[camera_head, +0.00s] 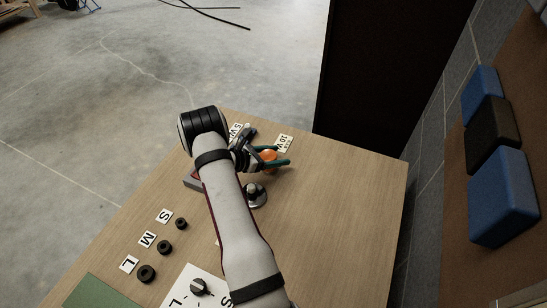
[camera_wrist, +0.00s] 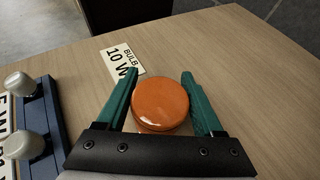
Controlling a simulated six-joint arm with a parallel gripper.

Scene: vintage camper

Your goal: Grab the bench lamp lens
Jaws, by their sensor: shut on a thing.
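The lamp lens is a round, glossy orange disc (camera_wrist: 160,104), seen between my gripper's two green fingers in the wrist view. It also shows in the head view as a small orange spot (camera_head: 268,155). My gripper (camera_wrist: 160,88) is shut on the lens, with a finger on each side of it. In the head view my gripper (camera_head: 275,158) is over the far part of the wooden table (camera_head: 340,210). I cannot tell whether the lens touches the table.
A "10 W BULB" label (camera_wrist: 122,60) lies just beyond the lens. A blue holder with pale bulbs (camera_wrist: 40,125) stands at left. A metal lamp base (camera_head: 255,194) is near my arm. Black rings (camera_head: 147,273) lie by S, M, L labels. The table's right side is clear.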

